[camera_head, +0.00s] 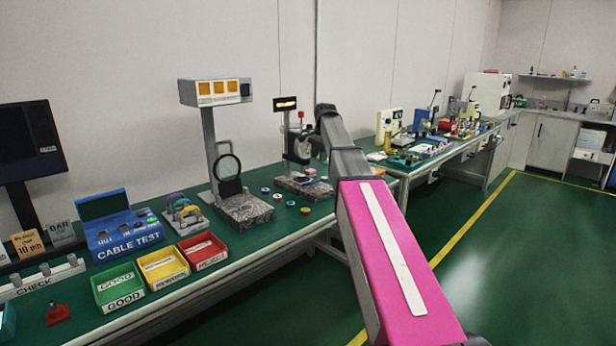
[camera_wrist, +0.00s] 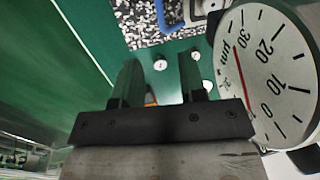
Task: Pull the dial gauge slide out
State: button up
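The dial gauge (camera_wrist: 268,70) fills the right side of the wrist view, with a large white face, black numbers and a red needle. In the head view a small gauge stand (camera_head: 286,130) with a speckled base (camera_head: 305,187) stands on the bench behind my arm. I cannot make out the slide itself. My gripper (camera_wrist: 160,80) is open in the wrist view, its two dark fingers apart with nothing held between them. It is left of the gauge face; whether it touches the gauge I cannot tell. In the head view my arm hides the gripper.
The green bench (camera_head: 130,315) carries red, yellow and green bins (camera_head: 122,287), a blue cable tester (camera_head: 122,235) and a taller magnifier stand (camera_head: 210,150). Several small discs (camera_head: 278,197) lie near the gauge base. A second bench (camera_head: 450,148) stands behind right; the floor at right is clear.

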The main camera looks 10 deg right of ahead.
aim_at(306, 180)
jog(key=f, duration=0.3)
jog(key=w+a+f, duration=0.1)
jog(key=f, duration=0.6)
jog(key=shift+w+a+f, duration=0.15)
jog(key=shift+w+f, duration=0.2)
grip_shut()
